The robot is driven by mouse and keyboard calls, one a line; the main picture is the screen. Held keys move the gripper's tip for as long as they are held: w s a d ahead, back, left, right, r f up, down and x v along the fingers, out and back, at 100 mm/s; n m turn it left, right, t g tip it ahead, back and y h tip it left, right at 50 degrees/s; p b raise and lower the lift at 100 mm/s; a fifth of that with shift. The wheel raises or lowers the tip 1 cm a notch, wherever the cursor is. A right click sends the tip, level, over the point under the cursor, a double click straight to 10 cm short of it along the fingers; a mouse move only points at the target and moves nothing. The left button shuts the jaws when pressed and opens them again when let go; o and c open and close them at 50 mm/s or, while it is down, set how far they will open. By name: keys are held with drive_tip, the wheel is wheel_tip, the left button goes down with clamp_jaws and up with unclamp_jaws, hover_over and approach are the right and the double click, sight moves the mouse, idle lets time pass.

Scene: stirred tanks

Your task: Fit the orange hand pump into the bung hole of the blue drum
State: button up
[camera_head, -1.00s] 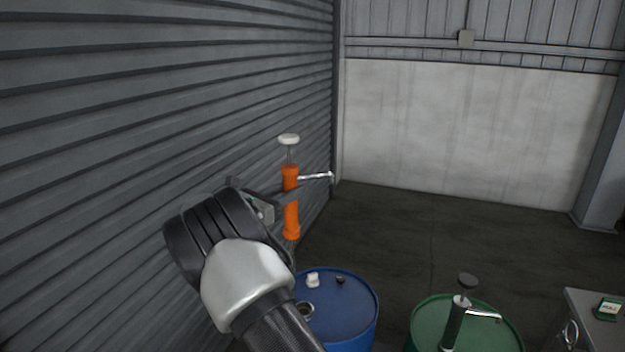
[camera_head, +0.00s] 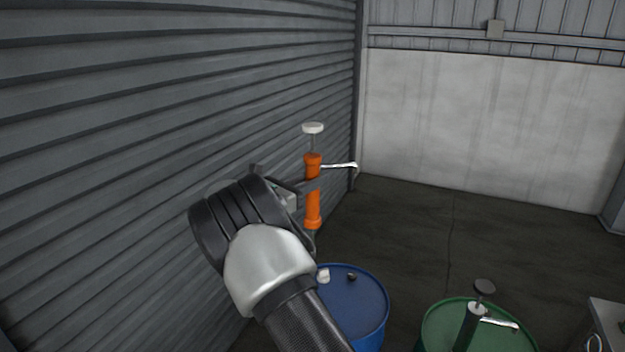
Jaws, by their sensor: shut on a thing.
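The orange hand pump (camera_head: 313,208) is upright, with a white knob on top and a metal spout pointing right. My gripper (camera_head: 312,184) is shut on the pump's orange body. The blue drum (camera_head: 362,303) stands below and slightly right of it. A white cap and a small dark plug show on the drum's lid. The bung hole is hidden behind my arm now. The pump's lower end is partly hidden by my wrist, so I cannot tell whether it touches the drum.
A green drum (camera_head: 438,328) with a dark hand pump (camera_head: 470,326) in it stands to the right. A grey cabinet (camera_head: 610,318) is at the right edge. A corrugated wall (camera_head: 130,110) runs close along the left. The floor behind the drums is clear.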

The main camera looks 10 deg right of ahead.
drive_tip(key=shift+f+b, duration=1.05)
drive_tip(key=shift+f, duration=0.55)
drive_tip(key=b, duration=0.3)
hover_over(306, 224)
drive_tip(key=x, duration=0.2)
drive_tip(key=shift+d+f, duration=0.15)
drive_tip(key=shift+f, duration=2.2)
idle(0.3)
drive_tip(key=shift+f+b, duration=1.65)
drive_tip(key=shift+f, duration=1.3)
